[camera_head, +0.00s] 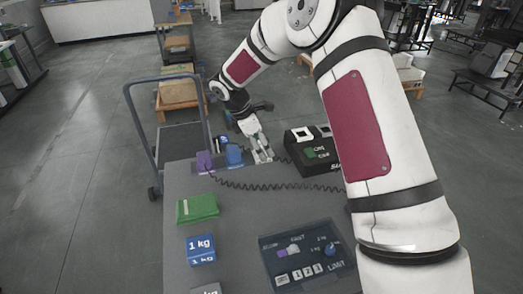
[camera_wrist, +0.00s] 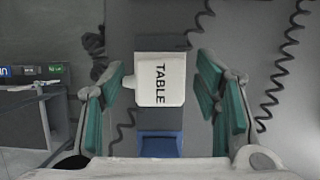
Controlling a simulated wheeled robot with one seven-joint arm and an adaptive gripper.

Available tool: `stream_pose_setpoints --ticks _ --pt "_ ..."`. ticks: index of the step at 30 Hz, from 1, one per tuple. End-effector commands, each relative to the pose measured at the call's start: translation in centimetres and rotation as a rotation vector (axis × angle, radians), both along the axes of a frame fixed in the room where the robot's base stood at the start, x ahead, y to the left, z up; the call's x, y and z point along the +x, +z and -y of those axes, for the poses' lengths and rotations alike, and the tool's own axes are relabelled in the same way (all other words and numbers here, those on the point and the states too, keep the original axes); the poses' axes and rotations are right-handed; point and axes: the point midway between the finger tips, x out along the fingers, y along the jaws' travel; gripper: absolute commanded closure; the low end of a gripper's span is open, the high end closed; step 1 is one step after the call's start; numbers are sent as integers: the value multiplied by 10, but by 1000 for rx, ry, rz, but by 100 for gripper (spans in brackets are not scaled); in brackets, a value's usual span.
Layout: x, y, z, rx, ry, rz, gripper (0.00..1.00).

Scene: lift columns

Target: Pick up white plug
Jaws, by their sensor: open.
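The white plug (camera_wrist: 160,79) has the word TABLE on its face and shows in the middle of the wrist view. My gripper (camera_wrist: 158,92) is open, with one teal-padded finger to the left of the plug and one to the right. A gap shows on the right side; the left finger is very close to the plug's edge, and I cannot tell if it touches. In the head view my gripper (camera_head: 260,148) is at the far edge of the grey table (camera_head: 230,225), and it largely hides the plug there.
A blue plug (camera_head: 234,155) and a purple plug (camera_head: 204,161) stand left of my gripper. A black box (camera_head: 313,165) is to the right, with a coiled cable (camera_head: 270,187) nearby. A green item (camera_head: 197,208), a blue 1 kg block (camera_head: 200,250) and a control panel (camera_head: 300,258) are nearer.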

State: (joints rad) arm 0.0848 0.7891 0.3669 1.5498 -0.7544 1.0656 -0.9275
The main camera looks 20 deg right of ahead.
Motion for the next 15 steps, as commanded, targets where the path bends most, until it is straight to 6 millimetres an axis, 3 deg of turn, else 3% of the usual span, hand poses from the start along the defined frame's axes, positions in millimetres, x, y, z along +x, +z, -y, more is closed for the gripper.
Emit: stream_pose_setpoints --ticks 2,8,15 --pt "0 0 0 0 0 0 43" --pt "0 0 0 0 0 0 89" --pt "0 1 0 0 -1 0 92"
